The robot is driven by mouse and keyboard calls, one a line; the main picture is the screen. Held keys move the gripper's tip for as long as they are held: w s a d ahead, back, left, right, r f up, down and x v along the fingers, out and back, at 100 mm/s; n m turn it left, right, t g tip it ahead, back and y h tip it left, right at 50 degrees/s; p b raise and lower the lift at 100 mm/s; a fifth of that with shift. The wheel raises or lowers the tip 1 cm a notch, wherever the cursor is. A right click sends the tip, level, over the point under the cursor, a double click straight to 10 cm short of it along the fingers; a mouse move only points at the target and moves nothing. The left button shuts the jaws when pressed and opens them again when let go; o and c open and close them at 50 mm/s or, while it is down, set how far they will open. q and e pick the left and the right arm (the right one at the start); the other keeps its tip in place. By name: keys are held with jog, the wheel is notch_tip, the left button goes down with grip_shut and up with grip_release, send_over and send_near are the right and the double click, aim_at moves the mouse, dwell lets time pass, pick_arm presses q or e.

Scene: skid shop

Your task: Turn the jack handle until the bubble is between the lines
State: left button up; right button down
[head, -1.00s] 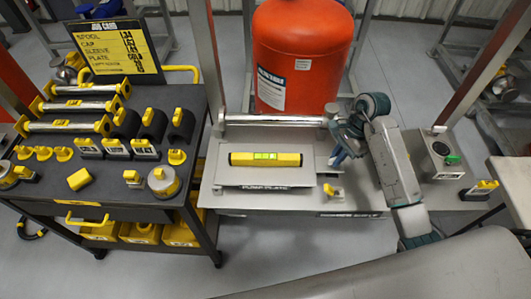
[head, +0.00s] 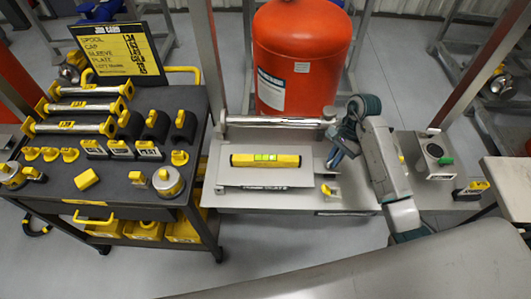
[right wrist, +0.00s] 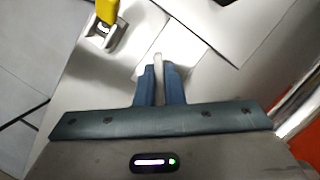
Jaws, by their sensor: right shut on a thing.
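A yellow spirit level (head: 265,160) with a green vial lies on the grey pump plate (head: 235,178). The bubble and lines are too small to read. My right gripper (head: 338,158) is at the right edge of the plate, right of the level. In the right wrist view its blue fingers (right wrist: 158,85) are closed around a thin pale bar, likely the jack handle (right wrist: 158,60), whose tip sticks out past them. The rest of the handle is hidden by the gripper. My left gripper is not in view.
A small yellow-topped clamp (head: 330,190) sits near the plate's front right corner and shows in the right wrist view (right wrist: 106,12). A red tank (head: 300,60) stands behind. A dark cart (head: 60,195) with parts is at left.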

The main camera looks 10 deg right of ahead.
jog(key=shift+w+r, duration=0.1)
dwell(0.3)
jog(key=shift+r+n+p, duration=0.1)
jog(key=shift+n+p, duration=0.6)
jog(key=shift+p, duration=0.1)
jog(key=c, duration=1.5)
grip_release()
jog(key=shift+c, duration=0.2)
jog(key=shift+f, duration=0.2)
